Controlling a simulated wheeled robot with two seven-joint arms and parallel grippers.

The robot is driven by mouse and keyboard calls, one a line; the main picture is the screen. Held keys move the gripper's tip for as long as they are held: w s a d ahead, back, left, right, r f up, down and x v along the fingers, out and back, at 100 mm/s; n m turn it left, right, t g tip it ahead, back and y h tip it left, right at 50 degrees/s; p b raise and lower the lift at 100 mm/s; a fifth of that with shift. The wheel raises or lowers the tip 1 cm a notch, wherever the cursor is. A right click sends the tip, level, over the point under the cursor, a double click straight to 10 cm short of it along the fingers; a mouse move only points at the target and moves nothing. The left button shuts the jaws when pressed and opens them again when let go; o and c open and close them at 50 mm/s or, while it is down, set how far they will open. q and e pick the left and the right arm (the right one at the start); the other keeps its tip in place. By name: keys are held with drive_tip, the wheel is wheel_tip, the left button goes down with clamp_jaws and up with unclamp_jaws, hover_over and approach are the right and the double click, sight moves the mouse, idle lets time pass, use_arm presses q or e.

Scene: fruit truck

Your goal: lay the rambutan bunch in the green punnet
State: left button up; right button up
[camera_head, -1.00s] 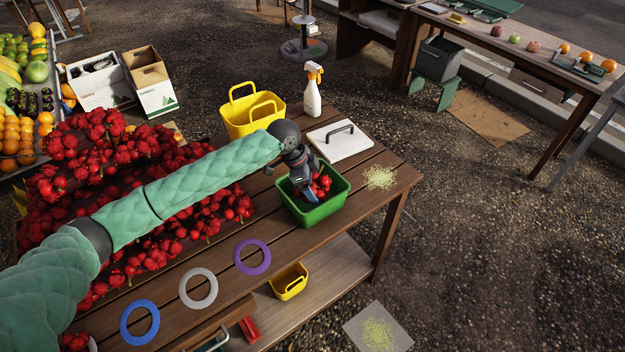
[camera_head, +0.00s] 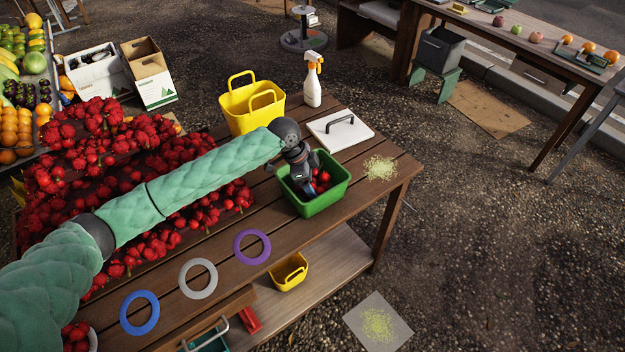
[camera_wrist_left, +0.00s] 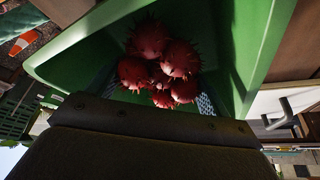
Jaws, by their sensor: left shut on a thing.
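The green punnet (camera_head: 319,205) stands on the wooden table near its right end. My left gripper (camera_head: 308,189) reaches down into the punnet, and its fingertips are partly hidden by the near wall. It is shut on the red rambutan bunch (camera_head: 321,181), which is inside the punnet. In the left wrist view the spiky bunch (camera_wrist_left: 158,62) shows between the green punnet's walls (camera_wrist_left: 262,45). Whether the bunch touches the punnet's floor cannot be told. My right gripper is not in view.
A large heap of rambutans (camera_head: 110,170) covers the left of the table. A yellow basket (camera_head: 240,120), a spray bottle (camera_head: 313,85) and a white board with a handle (camera_head: 340,133) stand behind the punnet. Purple (camera_head: 252,262), grey and blue rings lie in front.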

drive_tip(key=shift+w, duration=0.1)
use_arm(q)
drive_tip(key=shift+f, duration=0.1)
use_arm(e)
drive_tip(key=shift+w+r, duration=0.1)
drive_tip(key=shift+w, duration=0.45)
use_arm(q)
drive_tip(key=shift+f, duration=0.1)
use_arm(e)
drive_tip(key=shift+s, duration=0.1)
use_arm(q)
drive_tip(key=shift+f, duration=0.2)
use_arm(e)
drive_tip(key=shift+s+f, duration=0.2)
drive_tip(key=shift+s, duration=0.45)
use_arm(q)
drive_tip(key=shift+f, duration=0.15)
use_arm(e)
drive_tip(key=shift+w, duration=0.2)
use_arm(q)
drive_tip(key=shift+f, duration=0.15)
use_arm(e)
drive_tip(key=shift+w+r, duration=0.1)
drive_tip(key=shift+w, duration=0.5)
